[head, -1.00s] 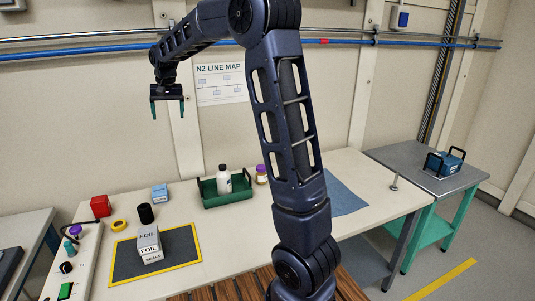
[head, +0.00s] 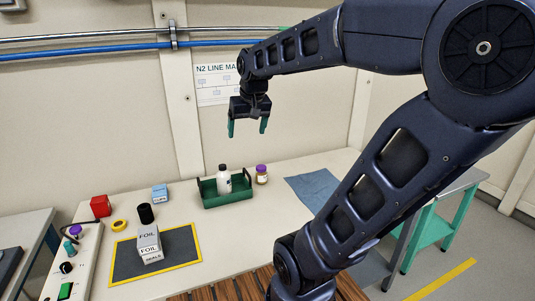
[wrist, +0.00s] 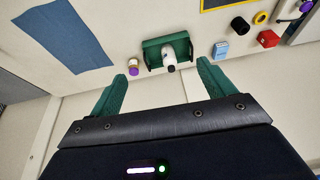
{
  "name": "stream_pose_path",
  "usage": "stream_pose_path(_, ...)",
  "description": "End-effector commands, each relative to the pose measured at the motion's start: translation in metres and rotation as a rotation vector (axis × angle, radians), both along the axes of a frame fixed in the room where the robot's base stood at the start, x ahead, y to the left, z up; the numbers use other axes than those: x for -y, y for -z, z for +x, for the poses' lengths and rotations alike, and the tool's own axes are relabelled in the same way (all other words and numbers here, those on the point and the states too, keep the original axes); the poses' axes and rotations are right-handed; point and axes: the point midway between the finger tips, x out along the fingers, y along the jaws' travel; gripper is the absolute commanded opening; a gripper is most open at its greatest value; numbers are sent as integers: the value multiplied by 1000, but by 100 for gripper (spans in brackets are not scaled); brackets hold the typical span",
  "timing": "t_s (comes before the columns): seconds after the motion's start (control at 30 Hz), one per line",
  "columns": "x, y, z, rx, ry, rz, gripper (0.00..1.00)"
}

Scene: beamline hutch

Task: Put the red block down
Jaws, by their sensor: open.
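The red block (head: 100,206) sits on the far left part of the pale table (head: 290,225), near the wall; it also shows at the right of the wrist view (wrist: 268,39). My gripper (head: 247,127) is open and empty, high above the back of the table in front of the wall. Its green fingers stand apart in the wrist view (wrist: 158,85). The red block is well away from it, lower and to the left in the head view.
A green tray (head: 226,199) holds a white bottle (head: 224,180). A purple-capped jar (head: 262,175), blue box (head: 160,193), black cylinder (head: 146,213), yellow tape roll (head: 118,225) and blue cloth (head: 312,187) lie around it. Foil boxes (head: 149,243) stand on a yellow-edged mat (head: 184,257).

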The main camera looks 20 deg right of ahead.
Motion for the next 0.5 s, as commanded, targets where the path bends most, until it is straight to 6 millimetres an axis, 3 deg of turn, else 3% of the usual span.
stream_pose_path(0.03,7,7,-17,12,4,-5,82)
stream_pose_path(0.2,21,30,-60,37,7,-22,82)
stream_pose_path(0.33,27,44,-79,48,7,-32,82)
stream_pose_path(0.5,30,51,-89,53,7,-37,82)
